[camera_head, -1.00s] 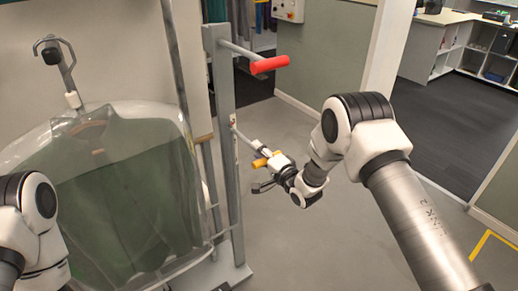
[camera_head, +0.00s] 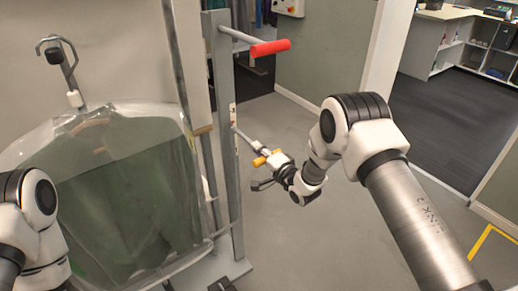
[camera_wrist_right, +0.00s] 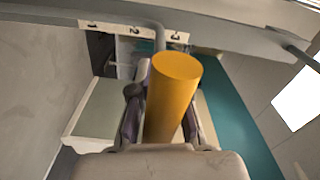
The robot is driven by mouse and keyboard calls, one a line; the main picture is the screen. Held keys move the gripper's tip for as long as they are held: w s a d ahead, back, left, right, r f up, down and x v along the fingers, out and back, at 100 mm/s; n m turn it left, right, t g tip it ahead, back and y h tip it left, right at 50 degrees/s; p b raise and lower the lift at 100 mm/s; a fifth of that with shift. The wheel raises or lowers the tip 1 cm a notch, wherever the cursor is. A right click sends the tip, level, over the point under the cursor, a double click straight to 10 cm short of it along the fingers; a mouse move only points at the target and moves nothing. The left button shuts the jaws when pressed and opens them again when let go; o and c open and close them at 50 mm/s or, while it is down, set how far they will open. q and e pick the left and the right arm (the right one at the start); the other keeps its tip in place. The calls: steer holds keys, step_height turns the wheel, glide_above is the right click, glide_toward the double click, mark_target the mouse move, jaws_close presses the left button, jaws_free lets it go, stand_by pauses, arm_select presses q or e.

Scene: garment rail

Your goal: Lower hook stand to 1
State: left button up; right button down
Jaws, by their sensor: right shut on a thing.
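The hook stand's grey upright (camera_head: 226,150) stands left of centre in the head view, with a red handle (camera_head: 270,48) on a bar near its top. A yellow handle (camera_head: 267,159) sits on a lower grey bar. My right gripper (camera_head: 268,172) is shut on the yellow handle, which also fills the middle of the right wrist view (camera_wrist_right: 172,95) between the fingers (camera_wrist_right: 162,115). A white number strip (camera_wrist_right: 135,30) lies behind it there; the bar passes between 2 and 3. Only my left arm is clear; a dark piece at the bottom edge may be its gripper.
A green garment (camera_head: 110,205) under a clear cover hangs at the left from a grey hook (camera_head: 57,55). A control box (camera_head: 290,7) is on the back wall. Shelves (camera_head: 460,45) stand far right. The grey floor right of the stand is clear.

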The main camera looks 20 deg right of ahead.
step_height(320, 180, down, 15)
steer(key=b, duration=1)
steer(key=shift+s, duration=0.15)
steer(key=c, duration=1.2)
jaws_free()
steer(key=shift+o, duration=0.3)
steer(key=shift+r, duration=0.1)
steer(key=v, duration=1.1)
steer(key=shift+s+d, duration=0.15)
steer(key=shift+s, duration=0.2)
